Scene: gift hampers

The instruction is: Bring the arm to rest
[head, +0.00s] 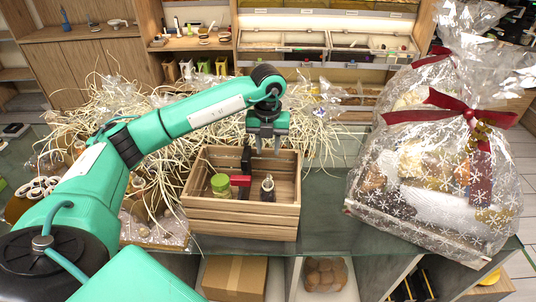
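My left arm (90,185) reaches in from the left in the head view. Its gripper (267,149) points down above the back right part of a wooden slatted crate (240,227). The two fingers are apart with nothing seen between them. The crate stands on the glass counter and holds a jar with a green lid (220,184), a small dark bottle (267,188), a red item (240,181) and a tall dark item (246,160). The lower parts of these are hidden by the crate wall. My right gripper is not in view.
A wrapped hamper with a red ribbon (440,165) stands at the right of the counter. Pale straw shreds (310,120) lie loose behind and left of the crate. A strip of glass counter (325,215) between crate and hamper is clear. Shelves stand at the back.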

